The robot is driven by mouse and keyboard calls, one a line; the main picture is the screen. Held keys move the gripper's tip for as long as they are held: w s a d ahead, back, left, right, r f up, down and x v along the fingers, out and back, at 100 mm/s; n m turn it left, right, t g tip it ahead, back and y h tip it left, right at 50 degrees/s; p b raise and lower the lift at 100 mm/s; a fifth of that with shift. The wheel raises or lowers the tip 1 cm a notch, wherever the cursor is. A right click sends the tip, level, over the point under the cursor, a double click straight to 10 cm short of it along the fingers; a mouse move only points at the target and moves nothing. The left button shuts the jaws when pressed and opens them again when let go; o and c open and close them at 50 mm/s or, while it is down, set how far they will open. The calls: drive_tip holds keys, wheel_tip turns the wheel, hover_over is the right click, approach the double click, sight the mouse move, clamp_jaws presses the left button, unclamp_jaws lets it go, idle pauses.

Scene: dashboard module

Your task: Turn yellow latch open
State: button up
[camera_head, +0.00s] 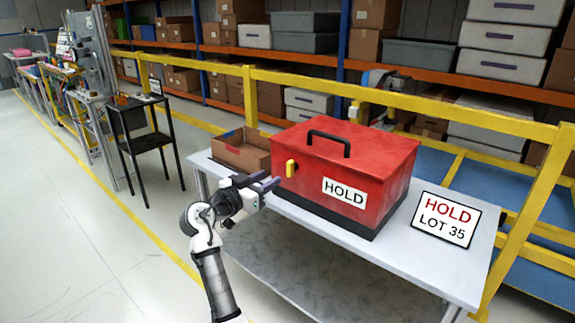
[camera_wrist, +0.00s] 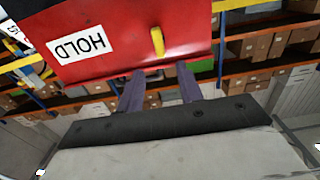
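The yellow latch (camera_head: 291,168) is a small upright handle on the left part of the front face of a red box (camera_head: 385,165). The box has a black top handle and a white HOLD label. My gripper (camera_head: 269,184) is in front of the box, just left of and a little below the latch in the head view. In the wrist view, the latch (camera_wrist: 157,41) is beyond the fingertips and between their lines. The two purple fingers (camera_wrist: 160,80) are spread with nothing between them. They look apart from the latch.
The box stands on a grey table (camera_head: 400,262). A yellow railing (camera_head: 400,98) and loaded shelves are behind. Open floor is at the left.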

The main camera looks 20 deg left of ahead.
sight(288, 167)
drive_tip(key=p+x, duration=0.2)
drive_tip(key=x, duration=0.6)
drive_tip(key=shift+w+d, duration=0.15)
drive_tip(key=shift+w, duration=0.2)
clamp_jaws()
